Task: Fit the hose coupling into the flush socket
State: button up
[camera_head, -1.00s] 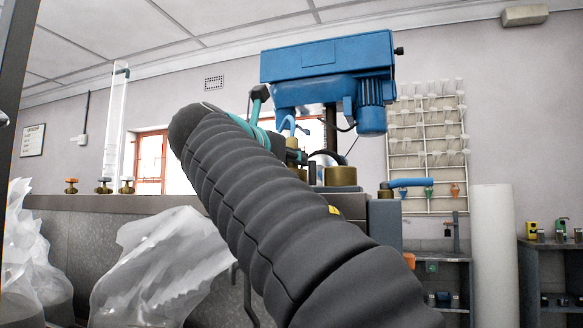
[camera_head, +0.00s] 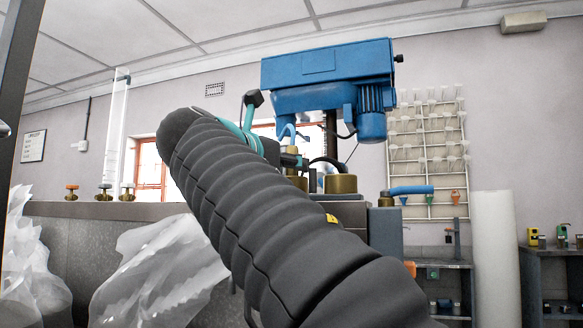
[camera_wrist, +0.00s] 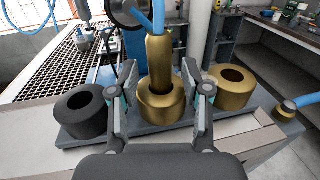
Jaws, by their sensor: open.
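In the wrist view, a brass hose coupling (camera_wrist: 158,62) with a blue hose (camera_wrist: 158,14) at its top stands upright in the middle brass socket (camera_wrist: 166,108). A dark gap shows around its lower end; how deep it sits I cannot tell. My gripper (camera_wrist: 158,78) is open, one finger on each side of the coupling, with a visible gap at both sides. In the head view my arm hides most of the gripper, and the blue hose (camera_head: 287,131) shows beside it.
A black socket (camera_wrist: 86,110) stands left of the middle one and another brass socket (camera_wrist: 231,86) right, on one grey plate (camera_wrist: 82,138). A brass fitting with a blue hose (camera_wrist: 303,101) is at far right. A metal grating (camera_wrist: 60,66) lies behind left. A blue motor unit (camera_head: 328,66) rises above.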

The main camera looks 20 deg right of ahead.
jog(key=v, duration=1)
jog(key=shift+s, duration=0.1)
